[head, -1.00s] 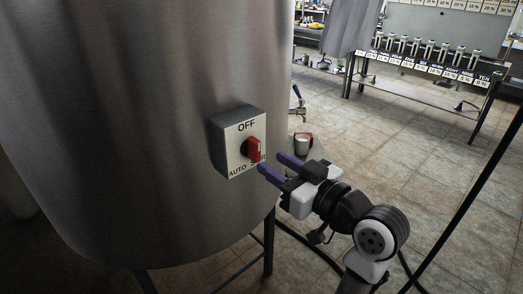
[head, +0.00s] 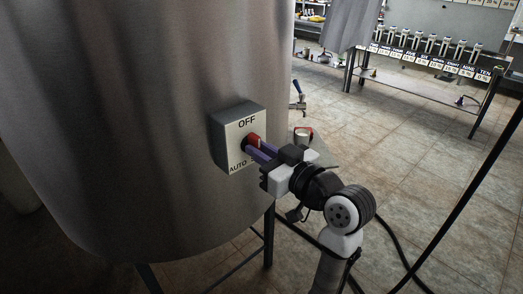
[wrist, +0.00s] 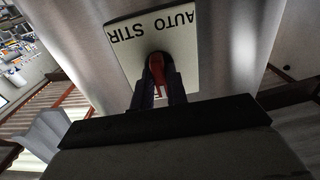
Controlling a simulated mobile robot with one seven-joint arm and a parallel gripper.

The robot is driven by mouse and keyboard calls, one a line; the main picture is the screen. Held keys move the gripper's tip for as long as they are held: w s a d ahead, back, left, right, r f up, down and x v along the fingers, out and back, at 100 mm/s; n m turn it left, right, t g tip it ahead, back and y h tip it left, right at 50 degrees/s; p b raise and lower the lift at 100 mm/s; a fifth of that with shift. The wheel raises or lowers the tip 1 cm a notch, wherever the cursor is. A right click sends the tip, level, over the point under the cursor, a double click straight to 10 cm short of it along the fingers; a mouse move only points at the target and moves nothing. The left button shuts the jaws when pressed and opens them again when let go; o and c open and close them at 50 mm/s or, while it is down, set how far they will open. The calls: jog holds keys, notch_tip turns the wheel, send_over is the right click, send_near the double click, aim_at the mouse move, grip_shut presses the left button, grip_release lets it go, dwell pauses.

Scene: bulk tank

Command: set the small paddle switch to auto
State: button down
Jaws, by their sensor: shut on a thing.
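The small paddle switch is a grey box (head: 223,144) on the curved tank wall, with OFF at the top of its face and AUTO at the lower left. The lower right label is covered by my fingers in the head view. The wrist view shows AUTO and STIR on the plate (wrist: 185,53). The red paddle (head: 254,139) stands out from a dark hub. My gripper (head: 257,149) is shut on it, one purple finger on each side; the wrist view shows the red paddle (wrist: 157,69) between the fingers. Its exact pointing direction is partly hidden.
The steel tank (head: 150,90) fills the left side. A tap (head: 298,98) and a white cup (head: 303,136) are just beyond the switch. Dark hoses lie on the tiled floor (head: 420,160) at right. A rack of taps stands far back.

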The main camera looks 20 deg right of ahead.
jog(key=shift+f+b, duration=0.1)
jog(key=shift+b, duration=0.35)
jog(key=n+b, duration=1.7)
jog(key=shift+a+n+b, duration=0.1)
jog(key=shift+n+b, duration=0.2)
jog(key=shift+n, duration=0.1)
jog(key=c, duration=1.4)
grip_release()
jog(key=shift+s, duration=0.1)
